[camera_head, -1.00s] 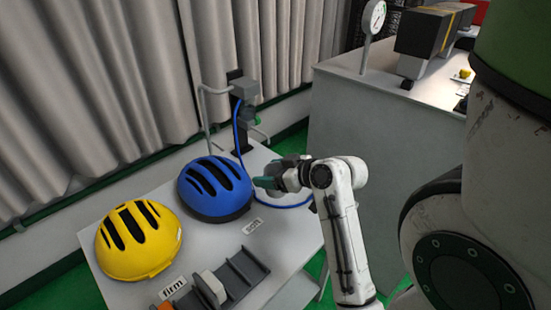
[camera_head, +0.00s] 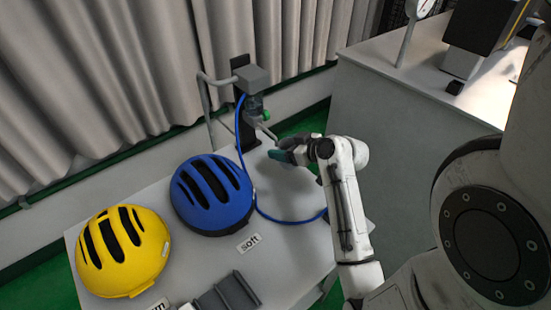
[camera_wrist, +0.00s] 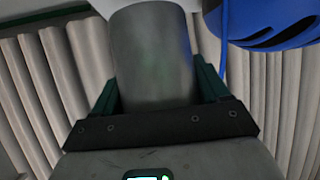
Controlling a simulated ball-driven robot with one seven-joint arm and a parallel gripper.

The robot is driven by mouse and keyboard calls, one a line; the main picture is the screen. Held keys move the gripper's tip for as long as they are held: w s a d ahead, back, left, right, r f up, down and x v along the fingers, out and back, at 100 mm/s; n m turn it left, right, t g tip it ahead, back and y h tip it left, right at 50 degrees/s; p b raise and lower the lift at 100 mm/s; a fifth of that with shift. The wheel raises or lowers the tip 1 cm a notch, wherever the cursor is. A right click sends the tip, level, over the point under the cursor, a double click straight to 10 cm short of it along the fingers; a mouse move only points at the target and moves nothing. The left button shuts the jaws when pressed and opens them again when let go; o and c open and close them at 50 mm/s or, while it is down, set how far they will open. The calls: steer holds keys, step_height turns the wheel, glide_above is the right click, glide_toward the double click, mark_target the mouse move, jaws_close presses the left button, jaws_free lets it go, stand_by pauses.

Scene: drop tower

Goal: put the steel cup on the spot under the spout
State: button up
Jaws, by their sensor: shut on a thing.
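The steel cup (camera_wrist: 153,55) is a plain grey cylinder in the wrist view, held between the two green fingers of my gripper. In the head view my gripper (camera_head: 283,156) is above the white table, right of the blue helmet and just in front of the dispenser stand. I cannot make out the cup there. The spout (camera_head: 267,132) is a short tube low on the stand, below a grey box (camera_head: 251,76) and near a green knob (camera_head: 266,115). My gripper is close to the spout, below and right of it. The spot under the spout cannot be made out.
A blue helmet (camera_head: 212,196) and a yellow helmet (camera_head: 122,252) sit on the white table (camera_head: 185,272). A blue hose (camera_head: 290,221) runs over the tabletop. A grey slotted block (camera_head: 228,294) is at the front. A grey cabinet (camera_head: 385,125) stands behind right.

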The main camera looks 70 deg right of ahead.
step_height(320, 180, down, 6)
steer(key=shift+r, duration=0.1)
steer(key=p+x, duration=0.1)
steer(key=x, duration=0.1)
steer(key=p+x, duration=0.1)
steer(key=x, duration=0.1)
steer(key=shift+w+r, duration=0.15)
steer(key=shift+r, duration=0.25)
steer(key=shift+f, duration=0.25)
steer(key=shift+f, duration=0.15)
steer(key=o, duration=1.2)
steer(key=shift+c, duration=0.2)
